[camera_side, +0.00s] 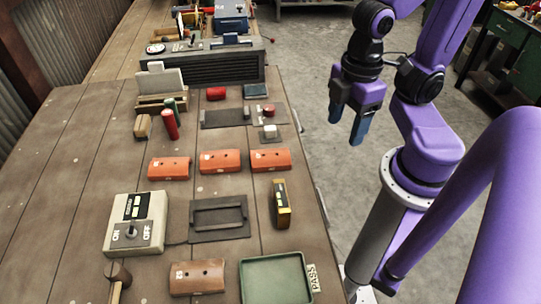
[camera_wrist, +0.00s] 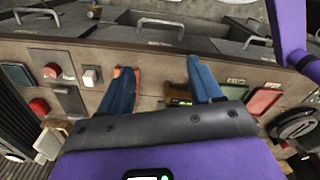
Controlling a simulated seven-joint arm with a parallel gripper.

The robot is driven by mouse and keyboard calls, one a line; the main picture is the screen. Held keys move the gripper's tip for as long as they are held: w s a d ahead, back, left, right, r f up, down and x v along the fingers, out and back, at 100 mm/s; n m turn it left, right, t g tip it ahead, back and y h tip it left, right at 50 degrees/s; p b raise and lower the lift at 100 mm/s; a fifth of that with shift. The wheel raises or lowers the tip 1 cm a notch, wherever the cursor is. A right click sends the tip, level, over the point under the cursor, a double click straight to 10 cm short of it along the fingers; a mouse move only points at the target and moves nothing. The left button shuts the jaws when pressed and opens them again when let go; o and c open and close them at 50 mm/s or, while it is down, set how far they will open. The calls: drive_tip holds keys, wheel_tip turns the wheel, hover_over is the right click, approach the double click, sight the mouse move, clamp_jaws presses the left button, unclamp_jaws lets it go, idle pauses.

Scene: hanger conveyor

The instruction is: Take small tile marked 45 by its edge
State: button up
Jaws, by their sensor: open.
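Three orange curved tiles lie in a row across the bench in the side view: left (camera_side: 169,168), middle (camera_side: 220,161) and right (camera_side: 270,160). A browner tile (camera_side: 197,277) lies nearer the front, left of the green tray. Each tile has a small pale mark, too small to read surely, so I cannot tell which is 45. My gripper (camera_side: 347,122) is open and empty, fingers down, in the air off the bench's right side, apart from all tiles. In the wrist view my gripper (camera_wrist: 161,66) spreads its blue fingers before the bench edge.
A green tray (camera_side: 275,281) stands at the front right, with a PASS label beside it. A yellow-and-black device (camera_side: 280,204), a dark handled plate (camera_side: 219,218) and an ON/OFF switch box (camera_side: 136,222) lie mid-bench. Red and green cylinders (camera_side: 170,124) stand farther back.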

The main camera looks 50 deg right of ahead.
drive_tip(key=o, duration=0.4)
drive_tip(key=shift+c, duration=0.2)
drive_tip(key=w+a+r+m, duration=0.2)
drive_tip(key=w+a, duration=0.1)
drive_tip(key=w, duration=0.4)
drive_tip(key=w+a+r+m, duration=0.1)
drive_tip(key=w+a+m, duration=0.1)
drive_tip(key=w, duration=0.5)
hover_over(273, 155)
drive_tip(key=f, duration=1.1)
drive_tip(key=shift+a+f, duration=0.25)
drive_tip(key=shift+f, duration=0.05)
drive_tip(key=shift+d+f, duration=0.2)
drive_tip(key=shift+f, duration=0.75)
drive_tip(key=shift+d+f, duration=0.15)
drive_tip(key=shift+f, duration=0.8)
drive_tip(key=shift+a+f, duration=0.1)
drive_tip(key=shift+f, duration=0.65)
